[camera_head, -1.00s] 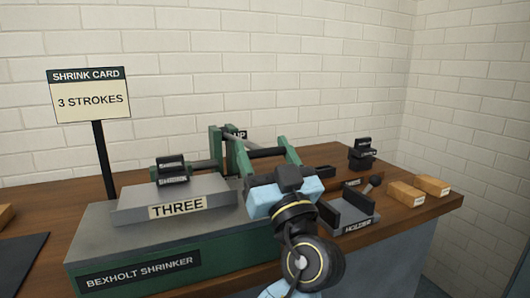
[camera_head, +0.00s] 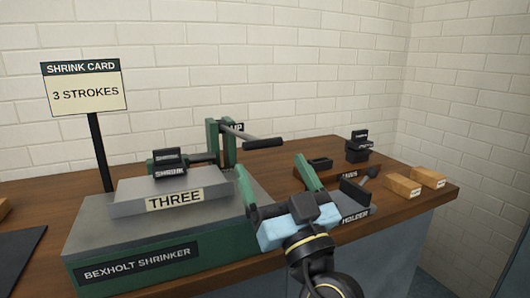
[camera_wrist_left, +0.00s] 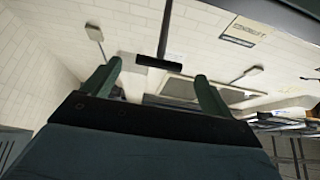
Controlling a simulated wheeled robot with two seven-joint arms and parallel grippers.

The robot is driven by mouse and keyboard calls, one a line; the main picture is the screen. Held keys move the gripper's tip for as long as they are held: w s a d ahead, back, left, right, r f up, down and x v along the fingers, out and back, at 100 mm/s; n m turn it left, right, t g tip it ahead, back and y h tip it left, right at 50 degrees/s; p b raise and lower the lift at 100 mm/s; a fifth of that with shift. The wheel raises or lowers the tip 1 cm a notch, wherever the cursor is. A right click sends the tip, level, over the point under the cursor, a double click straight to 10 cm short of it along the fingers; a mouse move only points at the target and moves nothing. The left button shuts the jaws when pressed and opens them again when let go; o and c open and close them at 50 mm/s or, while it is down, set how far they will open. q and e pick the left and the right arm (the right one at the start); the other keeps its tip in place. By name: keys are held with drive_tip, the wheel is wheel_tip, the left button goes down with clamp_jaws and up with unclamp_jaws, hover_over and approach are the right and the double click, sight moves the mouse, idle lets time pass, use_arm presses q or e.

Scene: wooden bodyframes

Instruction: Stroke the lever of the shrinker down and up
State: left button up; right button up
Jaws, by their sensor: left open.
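The shrinker (camera_head: 150,262) has a green base, a grey top and a "BEXHOLT SHRINKER" plate. A grey block labelled "THREE" (camera_head: 174,198) sits on it. Its lever (camera_head: 237,133) is a grey rod from a green upright, ending in a black handle (camera_head: 262,142). The handle (camera_wrist_left: 158,63) shows beyond the spread fingers in the left wrist view. My right gripper is out of view.
A "SHRINK CARD" sign (camera_head: 84,88) reading "3 STROKES" stands at the back left. A holder (camera_head: 356,190) is just right of my left gripper. Black jaws (camera_head: 358,149) and two wooden blocks (camera_head: 403,185) lie farther right. A brick wall is behind the bench.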

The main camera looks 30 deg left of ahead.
use_arm(q)
drive_tip(key=v, duration=0.7)
drive_tip(key=shift+d, duration=0.15)
drive_tip(key=shift+s+f, duration=0.1)
